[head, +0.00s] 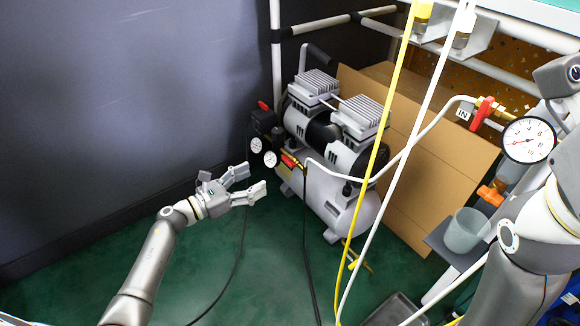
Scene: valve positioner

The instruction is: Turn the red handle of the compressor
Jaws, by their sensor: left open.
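The compressor (338,197) is a silver tank with two finned pump heads, standing on the green floor. Its small red handle (289,160) sits on a brass fitting at the tank's front left, beside two small gauges. My left gripper (256,178) is open and empty, with its fingers pointing right toward the red handle. It is to the lower left of the handle and looks apart from it. My right arm shows at the right edge, but its fingers are not visible.
A white hose (420,135) and a yellow hose (377,140) hang in front of the compressor. A cardboard panel (440,165) stands behind it. A large gauge (529,140) and a clear cup (465,230) are at the right. The floor left of the compressor is mostly clear, with thin black cables.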

